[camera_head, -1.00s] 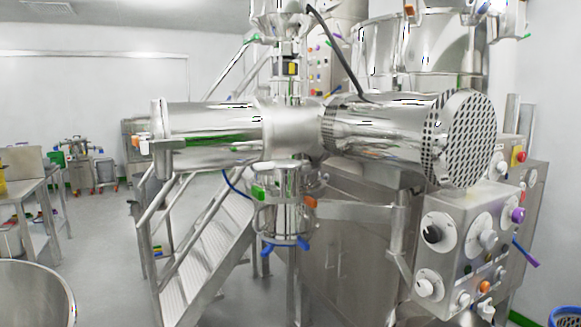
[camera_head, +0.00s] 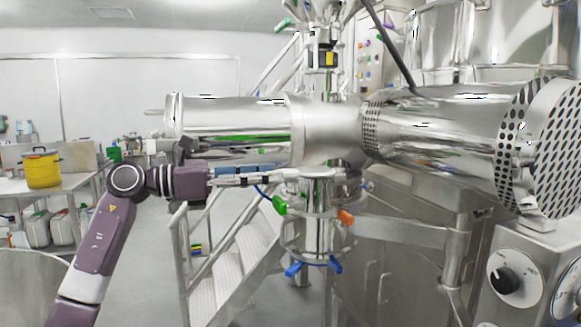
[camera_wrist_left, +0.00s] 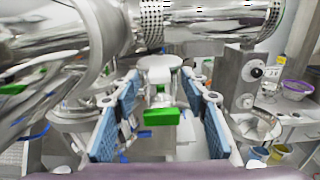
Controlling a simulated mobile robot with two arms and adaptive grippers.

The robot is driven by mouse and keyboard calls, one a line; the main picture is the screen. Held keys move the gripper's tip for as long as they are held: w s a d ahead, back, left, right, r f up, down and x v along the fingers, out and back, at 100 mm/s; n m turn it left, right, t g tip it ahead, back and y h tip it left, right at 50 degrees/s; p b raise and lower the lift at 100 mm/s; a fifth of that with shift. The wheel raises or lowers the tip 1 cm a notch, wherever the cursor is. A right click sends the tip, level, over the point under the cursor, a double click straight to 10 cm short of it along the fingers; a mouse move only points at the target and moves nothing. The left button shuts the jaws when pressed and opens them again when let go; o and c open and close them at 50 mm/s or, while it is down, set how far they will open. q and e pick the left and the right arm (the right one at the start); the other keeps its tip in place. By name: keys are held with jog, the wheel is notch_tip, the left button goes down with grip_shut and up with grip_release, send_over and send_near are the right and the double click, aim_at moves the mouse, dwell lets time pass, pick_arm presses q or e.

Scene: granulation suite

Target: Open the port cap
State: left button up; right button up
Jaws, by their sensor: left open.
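A round metal cap (camera_wrist_left: 160,62) tops a short fitting under the large steel barrel in the left wrist view; I take it for the port cap. A green handle (camera_wrist_left: 162,117) shows in front of it. In the head view, a green handle (camera_head: 280,205) is on the fitting's left and an orange one (camera_head: 346,217) on its right. My left gripper (camera_head: 285,173) reaches in from the left at cap height. Its blue-padded fingers (camera_wrist_left: 160,85) are open, one on each side of the green handle in the wrist view. I cannot tell if they touch anything. My right gripper is out of view.
The steel barrel (camera_head: 240,118) runs just above my left gripper. Metal stairs (camera_head: 222,262) stand behind and below. A control box with knobs (camera_head: 535,272) is at the lower right. A yellow pot (camera_head: 42,168) stands on a table at the far left.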

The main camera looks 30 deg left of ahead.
aim_at(285, 170)
pick_arm(q)
jog(key=p+x, duration=0.1)
jog(key=x, duration=0.3)
jog(key=shift+w, duration=0.2)
jog(key=shift+w+d, duration=0.1)
jog(key=shift+d, duration=0.05)
jog(key=shift+f, duration=0.1)
jog(key=c, duration=0.9)
grip_shut()
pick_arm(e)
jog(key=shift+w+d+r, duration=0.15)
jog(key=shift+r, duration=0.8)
